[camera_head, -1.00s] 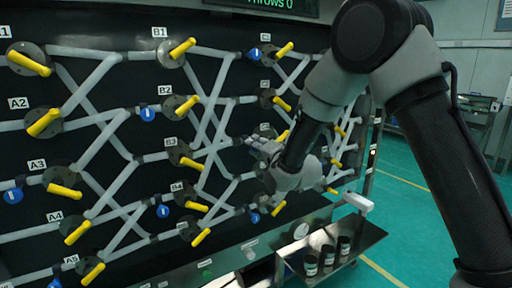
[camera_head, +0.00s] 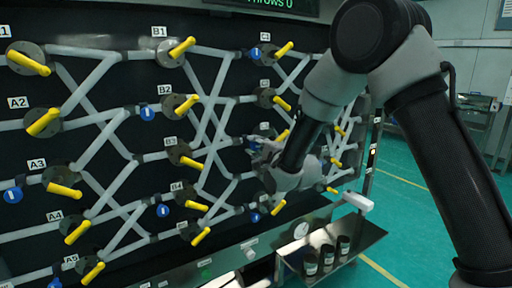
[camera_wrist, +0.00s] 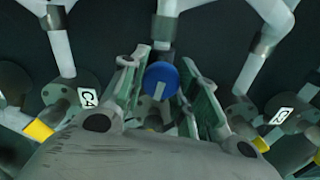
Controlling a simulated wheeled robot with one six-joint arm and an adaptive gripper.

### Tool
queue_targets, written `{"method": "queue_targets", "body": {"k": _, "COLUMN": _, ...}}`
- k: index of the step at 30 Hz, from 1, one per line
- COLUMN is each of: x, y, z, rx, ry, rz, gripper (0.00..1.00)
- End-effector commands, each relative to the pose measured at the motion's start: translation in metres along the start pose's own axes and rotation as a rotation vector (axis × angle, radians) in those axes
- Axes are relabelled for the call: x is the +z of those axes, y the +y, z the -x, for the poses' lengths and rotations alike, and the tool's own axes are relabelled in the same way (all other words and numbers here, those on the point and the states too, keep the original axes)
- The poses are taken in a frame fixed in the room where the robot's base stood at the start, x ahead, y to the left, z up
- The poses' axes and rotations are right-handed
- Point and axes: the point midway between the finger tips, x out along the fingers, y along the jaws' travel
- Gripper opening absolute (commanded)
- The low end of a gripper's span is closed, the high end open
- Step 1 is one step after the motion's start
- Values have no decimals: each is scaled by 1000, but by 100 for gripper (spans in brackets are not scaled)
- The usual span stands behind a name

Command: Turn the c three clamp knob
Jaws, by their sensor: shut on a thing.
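The bar on the knob stands nearly upright. In the head view my gripper (camera_head: 258,149) is at the panel just below the C3 label (camera_head: 265,127), and it hides most of the knob there.
The dark panel carries grey pipes and several yellow-handled valves; the C3 handle (camera_head: 282,135) is close to my gripper. Another blue knob (camera_head: 254,217) is below. A steel shelf (camera_head: 350,247) with dark jars (camera_head: 311,262) juts out at the lower right.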

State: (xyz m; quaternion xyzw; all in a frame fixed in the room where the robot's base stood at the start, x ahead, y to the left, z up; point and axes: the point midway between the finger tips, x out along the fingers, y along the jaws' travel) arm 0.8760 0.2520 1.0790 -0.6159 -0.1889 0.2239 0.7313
Motion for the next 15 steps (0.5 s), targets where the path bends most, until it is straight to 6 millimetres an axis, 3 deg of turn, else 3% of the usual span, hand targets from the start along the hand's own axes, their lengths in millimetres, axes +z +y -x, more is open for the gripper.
{"method": "queue_targets", "body": {"k": 11, "x": -1, "y": 1, "z": 1, "rx": 3, "ry": 3, "rz": -5, "gripper": 6}}
{"method": "queue_targets", "body": {"k": 12, "x": -1, "y": 1, "z": 1, "rx": 3, "ry": 3, "rz": -5, "gripper": 34}}
{"method": "queue_targets", "body": {"k": 15, "x": -1, "y": 1, "z": 0, "rx": 2, "ry": 3, "rz": -4, "gripper": 52}}
